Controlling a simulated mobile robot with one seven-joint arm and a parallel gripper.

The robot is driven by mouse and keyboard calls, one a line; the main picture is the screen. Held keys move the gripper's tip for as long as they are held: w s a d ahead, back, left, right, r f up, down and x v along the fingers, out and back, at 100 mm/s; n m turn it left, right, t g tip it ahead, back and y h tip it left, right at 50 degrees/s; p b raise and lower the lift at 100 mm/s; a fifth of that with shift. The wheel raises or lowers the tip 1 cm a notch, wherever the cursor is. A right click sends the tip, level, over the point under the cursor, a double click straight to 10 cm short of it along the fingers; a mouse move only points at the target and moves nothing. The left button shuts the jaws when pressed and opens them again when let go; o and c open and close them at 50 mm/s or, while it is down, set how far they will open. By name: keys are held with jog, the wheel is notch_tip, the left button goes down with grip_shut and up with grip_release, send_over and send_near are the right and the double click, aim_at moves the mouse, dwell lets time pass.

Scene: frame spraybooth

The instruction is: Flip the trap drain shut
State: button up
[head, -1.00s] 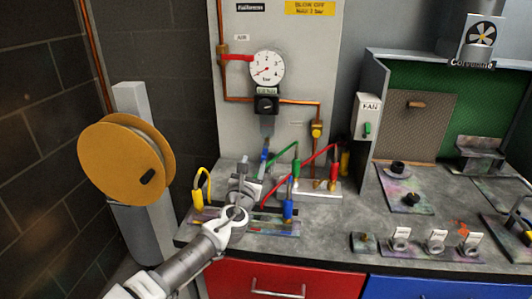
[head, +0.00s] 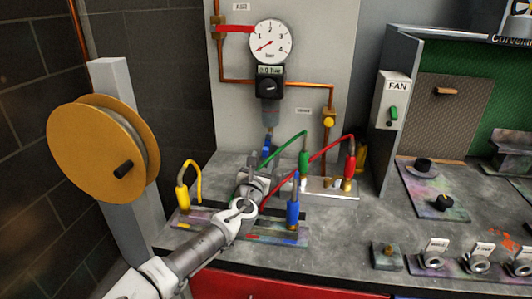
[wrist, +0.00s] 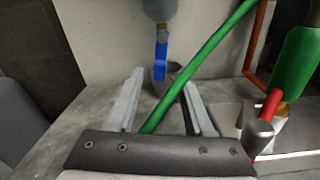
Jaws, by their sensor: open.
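The trap drain is a small blue lever (wrist: 161,56) hanging straight down from a brass stub under the grey trap bowl (wrist: 160,9). In the head view the blue lever (head: 267,146) shows just below the bowl (head: 268,117), at the back panel. My gripper (wrist: 164,82) is open and empty. Its two fingers point toward the lever, which appears beyond the fingertips and between them, with a gap left. In the head view my gripper (head: 254,163) is above the bench, in front of the panel, and its fingertips are hard to make out.
A green hose (wrist: 205,66) crosses the wrist view between the fingers. A red hose (head: 306,169), yellow hose (head: 188,170) and blue fitting (head: 293,213) surround my arm. A gauge (head: 271,43) is above.

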aim_at(265, 152)
jog(key=w, duration=0.2)
jog(key=w+d, duration=0.1)
jog(key=w, duration=0.2)
jog(key=shift+w+d, duration=0.1)
jog(key=shift+w, duration=0.2)
grip_shut()
